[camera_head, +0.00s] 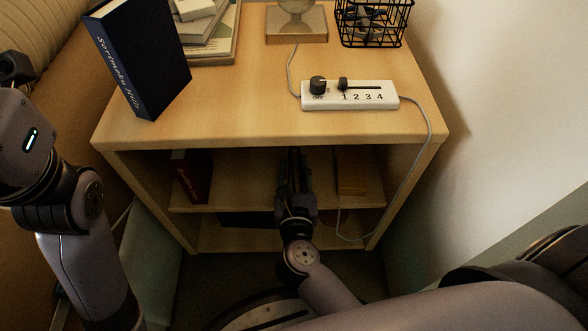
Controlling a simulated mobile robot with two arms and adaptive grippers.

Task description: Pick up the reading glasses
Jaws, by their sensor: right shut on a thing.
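My right gripper (293,168) reaches into the open upper compartment of the wooden cabinet (270,128), below its top board. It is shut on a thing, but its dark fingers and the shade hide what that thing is. I cannot make out the reading glasses anywhere in this view. My left arm stands at the left edge of the picture, beside the cabinet, and its gripper is out of view.
On top are a dark blue book (145,65), stacked books (205,50), a white switch panel (348,95) with a cable, and a black wire basket (375,25). A red book (190,178) and a yellowish block (350,172) flank my gripper. A wall closes the right.

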